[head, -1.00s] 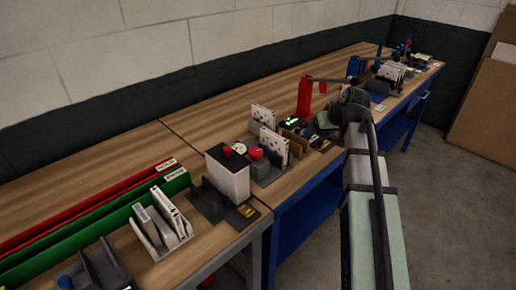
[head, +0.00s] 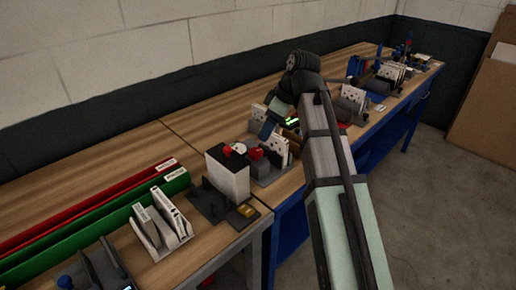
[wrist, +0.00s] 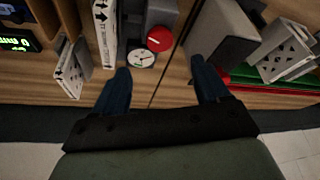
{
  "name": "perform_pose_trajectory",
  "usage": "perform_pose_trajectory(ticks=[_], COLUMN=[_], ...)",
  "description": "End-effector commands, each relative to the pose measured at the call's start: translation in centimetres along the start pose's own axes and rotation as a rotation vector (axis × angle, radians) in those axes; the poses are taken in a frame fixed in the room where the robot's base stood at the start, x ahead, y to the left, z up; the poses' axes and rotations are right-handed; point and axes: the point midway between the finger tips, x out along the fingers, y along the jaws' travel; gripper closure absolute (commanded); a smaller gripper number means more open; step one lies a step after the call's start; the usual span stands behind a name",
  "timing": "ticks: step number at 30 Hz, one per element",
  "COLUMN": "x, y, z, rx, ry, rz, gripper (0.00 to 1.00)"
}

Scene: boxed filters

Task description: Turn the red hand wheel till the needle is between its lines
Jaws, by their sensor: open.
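The red hand wheel (head: 256,153) stands on a grey block on the bench, and it also shows in the wrist view (wrist: 159,38). Just beside it is a round white gauge (wrist: 141,60) with a dark rim and some green on its face. The needle's place between the lines is too small to tell. My gripper (wrist: 162,72) is open and empty. In the wrist view its two blue fingers are spread wide, with the wheel and gauge ahead of the gap, apart from the fingers. In the head view my arm hides part of the bench behind the wheel.
White boxed filters (head: 275,143) stand right beside the wheel. A tall grey-white box (head: 227,173) stands close on its left. Green (head: 100,228) and red bins lie farther left. A green-lit display (wrist: 17,43) is at the wrist view's left. The bench behind is mostly clear.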

Motion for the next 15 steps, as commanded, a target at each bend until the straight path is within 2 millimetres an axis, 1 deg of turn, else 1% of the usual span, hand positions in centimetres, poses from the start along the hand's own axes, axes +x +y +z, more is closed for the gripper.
perform_pose_trajectory(ticks=[1,3,9,15], x=[1.0,2.0,5.1,7.8], y=[-0.1,-0.1,-0.1,-0.1], z=[0.1,0.1,0.1,0.0], rx=[0.000,0.000,0.001,0.001], ry=[-0.001,-0.001,-0.001,0.000], rz=[-0.001,-0.001,-0.001,-0.001], gripper=[0.26,0.26,0.26,0.26])
